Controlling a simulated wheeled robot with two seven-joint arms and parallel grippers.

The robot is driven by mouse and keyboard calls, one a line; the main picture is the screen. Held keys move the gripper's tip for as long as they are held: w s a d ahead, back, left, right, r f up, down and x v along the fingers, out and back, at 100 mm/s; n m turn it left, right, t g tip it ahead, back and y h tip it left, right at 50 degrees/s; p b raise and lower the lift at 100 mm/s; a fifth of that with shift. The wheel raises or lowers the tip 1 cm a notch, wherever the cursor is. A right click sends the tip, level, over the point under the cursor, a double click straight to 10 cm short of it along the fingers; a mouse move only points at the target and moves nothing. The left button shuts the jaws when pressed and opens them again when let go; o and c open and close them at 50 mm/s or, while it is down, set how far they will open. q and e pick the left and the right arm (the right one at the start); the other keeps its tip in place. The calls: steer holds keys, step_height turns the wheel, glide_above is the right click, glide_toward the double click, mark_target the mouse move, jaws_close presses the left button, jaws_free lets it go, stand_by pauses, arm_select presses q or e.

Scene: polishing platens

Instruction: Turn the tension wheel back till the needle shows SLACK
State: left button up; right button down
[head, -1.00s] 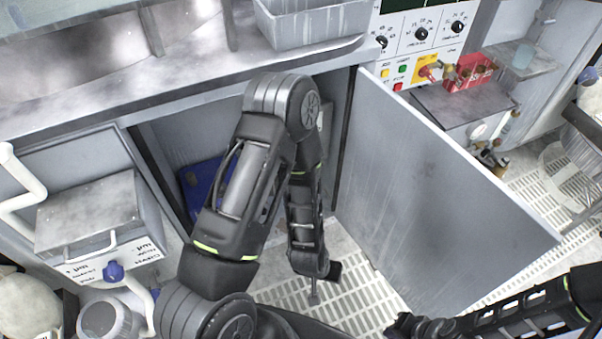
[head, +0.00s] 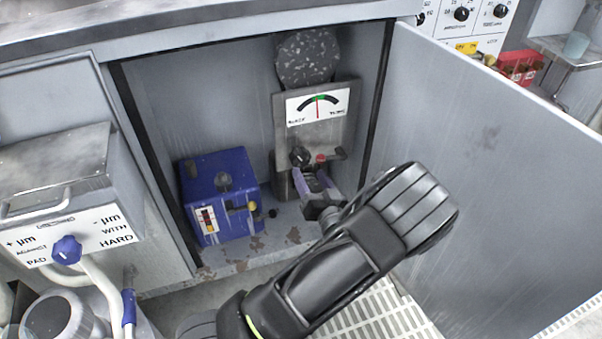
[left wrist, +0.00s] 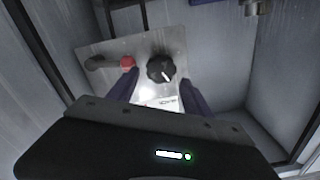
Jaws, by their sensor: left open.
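A grey panel (head: 335,137) stands in the open cabinet and carries a white gauge (head: 331,98). Its needle (head: 318,108) points almost straight up at the green middle of the scale, with the SLACK end at left. Below it is a black round knob (head: 300,156), which I take for the tension wheel; it also shows in the left wrist view (left wrist: 160,68) with a white pointer mark. My left gripper (head: 312,176) is open just below the knob. In the left wrist view its fingers (left wrist: 160,80) lie either side of the knob; contact cannot be told. My right gripper is out of view.
A red button (left wrist: 128,62) sits close beside the knob. A blue box (head: 222,190) stands left on the cabinet floor. A dark speckled round piece (head: 306,58) tops the panel. The open door (head: 490,170) borders my arm at right.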

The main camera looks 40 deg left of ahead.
mark_target(302, 161)
arm_select(q)
steer(key=shift+r, duration=0.2)
steer(key=shift+a, duration=0.15)
steer(key=shift+w+a+f, duration=0.1)
steer(key=shift+w+a, duration=0.15)
steer(key=b+x, duration=0.1)
steer(key=x, duration=0.4)
steer(key=shift+w+a+b, duration=0.2)
steer(key=shift+a+b, duration=0.15)
steer(key=shift+w+a, duration=0.3)
steer(key=shift+a, duration=0.15)
steer(key=c, duration=1.1)
